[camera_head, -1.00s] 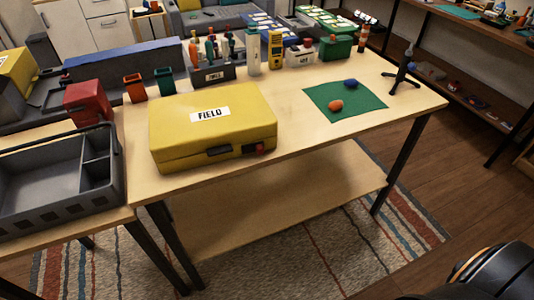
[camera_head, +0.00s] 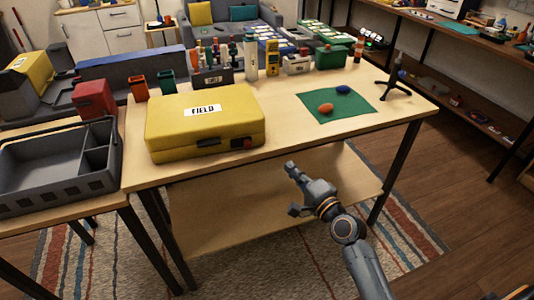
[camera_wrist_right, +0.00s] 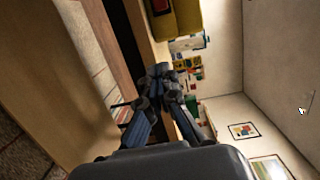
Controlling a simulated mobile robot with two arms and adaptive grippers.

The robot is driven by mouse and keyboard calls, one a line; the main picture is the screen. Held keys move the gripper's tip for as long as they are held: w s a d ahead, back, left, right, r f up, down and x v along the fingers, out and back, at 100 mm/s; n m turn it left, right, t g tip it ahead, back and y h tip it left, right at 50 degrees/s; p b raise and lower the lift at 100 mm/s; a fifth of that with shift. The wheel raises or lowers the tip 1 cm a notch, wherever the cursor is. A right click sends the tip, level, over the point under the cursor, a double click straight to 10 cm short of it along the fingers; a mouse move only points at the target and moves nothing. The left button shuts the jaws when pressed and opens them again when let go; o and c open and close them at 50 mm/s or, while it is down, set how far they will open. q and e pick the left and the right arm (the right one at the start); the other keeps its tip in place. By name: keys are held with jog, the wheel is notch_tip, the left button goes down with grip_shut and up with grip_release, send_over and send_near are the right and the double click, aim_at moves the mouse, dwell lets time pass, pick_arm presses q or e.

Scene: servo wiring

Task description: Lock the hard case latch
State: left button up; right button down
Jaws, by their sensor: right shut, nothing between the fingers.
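A closed yellow hard case (camera_head: 205,124) labelled FIELD lies on the wooden table in the head view. Its front has a dark handle (camera_head: 208,143) and a red latch (camera_head: 247,143) to the right of it. My right gripper (camera_head: 291,186) is in front of the table, below and right of the latch, apart from the case and empty. In the right wrist view the shut fingers (camera_wrist_right: 160,70) point toward the table's edge; part of the yellow case (camera_wrist_right: 187,15) and the red latch (camera_wrist_right: 161,5) show at the top. My left gripper is not in view.
The table's front edge (camera_head: 300,137) lies between my right gripper and the tabletop. A grey tote (camera_head: 50,192) stands left on another table. A green mat (camera_head: 350,108) with two small objects lies right of the case. Bins and tools line the back.

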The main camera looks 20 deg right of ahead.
aim_at(248, 144)
jog(key=shift+r, duration=0.75)
jog(key=w, duration=0.3)
jog(key=w+a, duration=0.1)
jog(key=w, duration=0.2)
jog(key=w+a, duration=0.1)
jog(key=w, duration=0.2)
jog(key=shift+w, duration=0.3)
jog(key=a+p, duration=0.1)
jog(key=a, duration=0.2)
jog(key=shift+w+a, duration=0.1)
jog(key=shift+w, duration=0.1)
jog(key=shift+a+p, duration=0.3)
jog(key=shift+a, duration=0.1)
